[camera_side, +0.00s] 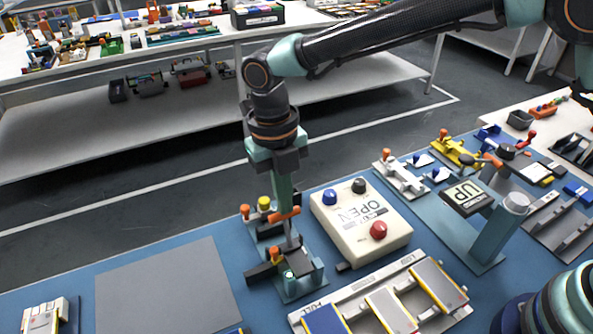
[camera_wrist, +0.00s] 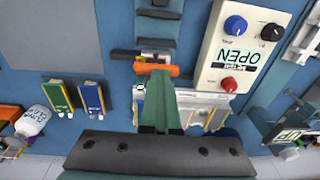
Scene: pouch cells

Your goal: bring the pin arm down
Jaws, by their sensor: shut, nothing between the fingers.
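My gripper (camera_side: 284,207) points straight down, its teal fingers together with nothing held. Its tip is at an orange bar (camera_side: 289,214) on the small dark fixture (camera_side: 301,287), which I take to be part of the pin arm; I cannot tell whether they touch. A thin upright grey piece shows below the bar. In the wrist view my gripper (camera_wrist: 160,88) overlaps the near side of the orange bar (camera_wrist: 157,69), which lies crosswise. The fingers hide part of the fixture there. A sign reading "UP" (camera_side: 464,196) stands to the right.
A cream control box (camera_side: 345,231), labelled "OPEN", has several knobs and stands close right of the fixture. A tray (camera_side: 408,291) with pouch cells lies in front. A flat grey plate (camera_side: 165,290) leaves low, clear room at left. Yellow and white clamps (camera_side: 402,180) stand behind right.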

